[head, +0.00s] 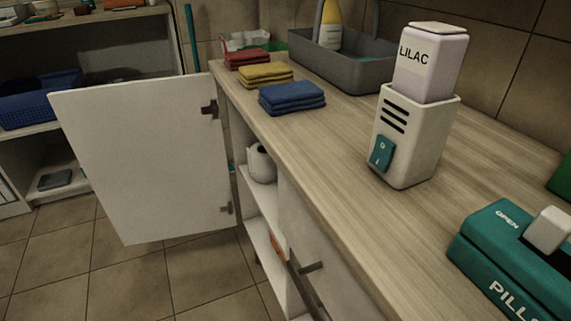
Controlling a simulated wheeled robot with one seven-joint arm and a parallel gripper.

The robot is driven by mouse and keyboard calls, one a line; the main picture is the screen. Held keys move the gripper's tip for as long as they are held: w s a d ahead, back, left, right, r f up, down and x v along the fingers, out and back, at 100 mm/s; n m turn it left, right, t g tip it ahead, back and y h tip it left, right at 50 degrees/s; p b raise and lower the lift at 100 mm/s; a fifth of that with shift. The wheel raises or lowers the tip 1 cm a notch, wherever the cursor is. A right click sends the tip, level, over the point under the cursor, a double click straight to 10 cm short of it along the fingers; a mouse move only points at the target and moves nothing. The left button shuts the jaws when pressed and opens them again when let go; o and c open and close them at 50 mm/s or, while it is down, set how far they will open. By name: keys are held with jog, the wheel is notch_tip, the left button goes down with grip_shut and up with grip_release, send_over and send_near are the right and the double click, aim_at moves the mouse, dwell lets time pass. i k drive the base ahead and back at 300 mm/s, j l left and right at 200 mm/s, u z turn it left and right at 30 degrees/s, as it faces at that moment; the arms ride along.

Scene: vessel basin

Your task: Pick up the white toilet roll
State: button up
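The white toilet roll (260,164) stands on the upper shelf inside the cabinet under the counter, near the opening. Its dark core hole shows on the left. The cabinet's side panel and the countertop edge close in on it from the right and above. The white cabinet door (145,155) is swung wide open to the left, so the roll is partly in plain view. My gripper is not in view.
The wooden counter (340,150) holds red, yellow and blue folded cloths (292,97), a grey caddy (345,58), a white LILAC dispenser (412,125) and a teal pill box (515,255). An orange item (278,247) lies on the lower shelf. Tiled floor (120,285) is clear.

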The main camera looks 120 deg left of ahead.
aim_at(262, 169)
jog(key=l+u, duration=0.15)
jog(key=u, duration=2.05)
jog(key=i+u, duration=0.1)
jog(key=u, duration=1.7)
